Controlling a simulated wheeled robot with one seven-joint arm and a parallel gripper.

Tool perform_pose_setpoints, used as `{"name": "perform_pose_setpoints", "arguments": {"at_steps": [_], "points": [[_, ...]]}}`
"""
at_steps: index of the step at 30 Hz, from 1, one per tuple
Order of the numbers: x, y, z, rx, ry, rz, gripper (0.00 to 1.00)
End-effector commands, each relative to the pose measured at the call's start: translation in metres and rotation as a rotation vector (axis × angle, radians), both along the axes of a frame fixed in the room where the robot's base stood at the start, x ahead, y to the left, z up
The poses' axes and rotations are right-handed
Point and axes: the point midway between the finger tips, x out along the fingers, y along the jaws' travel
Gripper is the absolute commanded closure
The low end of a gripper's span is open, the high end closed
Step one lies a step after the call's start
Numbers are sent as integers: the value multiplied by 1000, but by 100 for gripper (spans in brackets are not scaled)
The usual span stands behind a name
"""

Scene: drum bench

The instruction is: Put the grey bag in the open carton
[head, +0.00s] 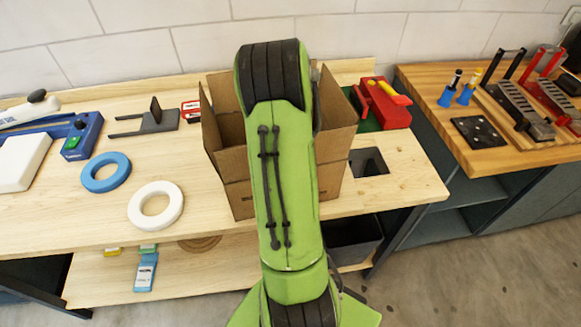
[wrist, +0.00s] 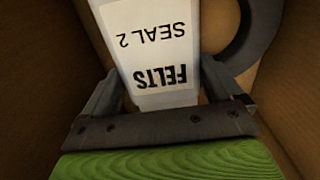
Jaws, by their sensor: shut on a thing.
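The open carton (head: 235,190) stands on the wooden bench with its flaps up, partly hidden behind my green arm. Its brown walls also surround the wrist view (wrist: 40,70). My gripper (wrist: 165,85) is inside or just over the carton, and the arm hides it in the head view. It is shut on the pale grey bag (wrist: 150,75), which has a white label reading FELTS SEAL 2. The bag's lower part and whether it touches the carton floor cannot be told.
A dark grey ring (wrist: 257,35) is in the carton beside the bag. On the bench to the left lie a blue ring (head: 105,172) and a white ring (head: 155,205). A red tool (head: 383,103) and a square opening (head: 368,162) are right of the carton.

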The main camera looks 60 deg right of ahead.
Motion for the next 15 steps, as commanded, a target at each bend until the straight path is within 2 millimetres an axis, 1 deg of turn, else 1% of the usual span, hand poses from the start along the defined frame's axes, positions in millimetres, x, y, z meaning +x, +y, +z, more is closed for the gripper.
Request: {"name": "perform_pose_setpoints", "arguments": {"at_steps": [8, 9, 15], "points": [[0, 0, -8, 0, 0, 0, 39], [0, 0, -6, 0, 0, 0, 1], [0, 0, -6, 0, 0, 0, 0]]}}
